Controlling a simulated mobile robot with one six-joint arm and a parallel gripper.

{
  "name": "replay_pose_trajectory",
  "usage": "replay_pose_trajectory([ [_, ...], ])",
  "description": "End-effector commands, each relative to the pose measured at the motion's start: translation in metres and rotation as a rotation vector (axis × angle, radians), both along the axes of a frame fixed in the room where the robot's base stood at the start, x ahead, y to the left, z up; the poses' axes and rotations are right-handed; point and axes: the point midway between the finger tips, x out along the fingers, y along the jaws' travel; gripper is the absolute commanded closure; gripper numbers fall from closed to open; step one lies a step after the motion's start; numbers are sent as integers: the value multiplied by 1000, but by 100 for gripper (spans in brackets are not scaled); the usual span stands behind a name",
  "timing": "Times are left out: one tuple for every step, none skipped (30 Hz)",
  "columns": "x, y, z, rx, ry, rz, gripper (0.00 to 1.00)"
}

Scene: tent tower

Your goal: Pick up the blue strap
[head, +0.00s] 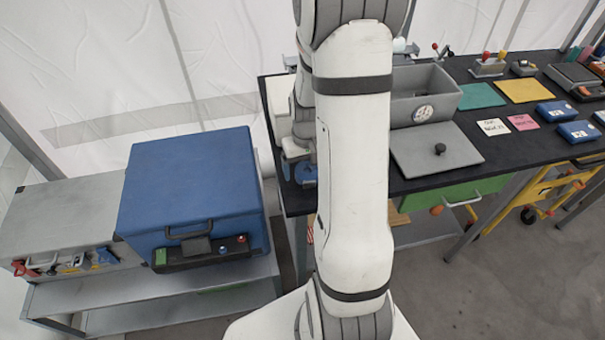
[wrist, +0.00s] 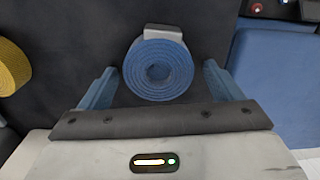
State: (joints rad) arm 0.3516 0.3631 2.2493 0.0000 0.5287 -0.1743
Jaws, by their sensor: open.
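The blue strap (wrist: 158,48) is a tight roll with a grey end piece at its top edge, seen from above in the wrist view. It rests on a dark surface. My gripper (wrist: 159,68) is open, with one blue finger on each side of the roll. A visible gap separates each finger from the strap. In the head view my arm covers much of the table's near left end, and the gripper is partly hidden there beside blue parts. I cannot clearly tell the strap from the fingers in that view.
A yellow roll (wrist: 12,66) lies to the left in the wrist view. A blue case (head: 190,185) stands left of the black table (head: 450,200). A grey open bin (head: 425,95) and a grey lid with a black knob (head: 435,150) are right of my arm.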

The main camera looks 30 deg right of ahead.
Motion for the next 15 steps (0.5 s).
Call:
replay_pose_trajectory([
  [0, 0, 0, 0, 0, 0, 14],
  [0, 0, 0, 0, 0, 0, 14],
  [0, 0, 0, 0, 0, 0, 14],
  [0, 0, 0, 0, 0, 0, 15],
  [0, 0, 0, 0, 0, 0, 17],
  [0, 0, 0, 0, 0, -1, 21],
  [0, 0, 0, 0, 0, -1, 23],
  [0, 0, 0, 0, 0, -1, 25],
  [0, 0, 0, 0, 0, -1, 29],
  [0, 0, 0, 0, 0, -1, 31],
  [0, 0, 0, 0, 0, -1, 34],
  [0, 0, 0, 0, 0, -1, 37],
  [0, 0, 0, 0, 0, -1, 39],
  [0, 0, 0, 0, 0, -1, 42],
  [0, 0, 0, 0, 0, -1, 45],
])
